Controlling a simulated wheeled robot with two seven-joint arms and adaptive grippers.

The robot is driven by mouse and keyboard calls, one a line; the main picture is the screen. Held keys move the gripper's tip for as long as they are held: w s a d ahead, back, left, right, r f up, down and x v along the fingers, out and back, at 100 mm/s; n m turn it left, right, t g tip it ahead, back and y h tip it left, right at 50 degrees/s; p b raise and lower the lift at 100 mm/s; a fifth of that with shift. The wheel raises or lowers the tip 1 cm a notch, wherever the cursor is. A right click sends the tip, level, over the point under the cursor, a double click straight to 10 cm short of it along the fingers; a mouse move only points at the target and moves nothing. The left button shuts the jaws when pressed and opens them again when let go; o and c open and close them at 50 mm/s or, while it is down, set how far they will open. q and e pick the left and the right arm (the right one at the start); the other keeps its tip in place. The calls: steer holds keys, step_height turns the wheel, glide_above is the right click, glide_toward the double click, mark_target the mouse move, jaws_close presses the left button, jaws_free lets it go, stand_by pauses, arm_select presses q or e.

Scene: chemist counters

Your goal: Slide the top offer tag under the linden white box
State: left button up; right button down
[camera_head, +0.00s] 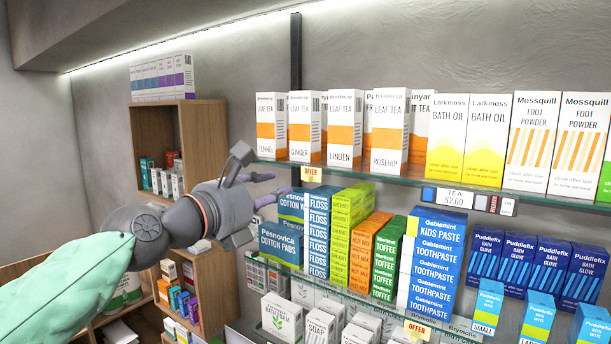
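The top offer tag (311,174) is a small pale yellow label with red lettering. It hangs on the front edge of the upper glass shelf, below the ginger box (304,128) and left of the linden box. The linden white box (344,130), white with an orange band, stands upright on that shelf. My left gripper (281,184) reaches in from the left, just below the shelf edge and left of the tag. Its fingers are apart with nothing visible between them. My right gripper is not in view.
The fennel box (271,127) stands above my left gripper, and the rosehip box (389,132) is right of linden. Floss boxes (317,231) are close below. A second offer tag (417,330) is on the lower shelf.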

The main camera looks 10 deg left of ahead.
mark_target(306, 179)
arm_select(q)
steer(key=p+x, duration=0.1)
steer(key=x, duration=0.9)
steer(key=shift+f, duration=0.1)
steer(key=shift+s, duration=0.1)
jaws_close()
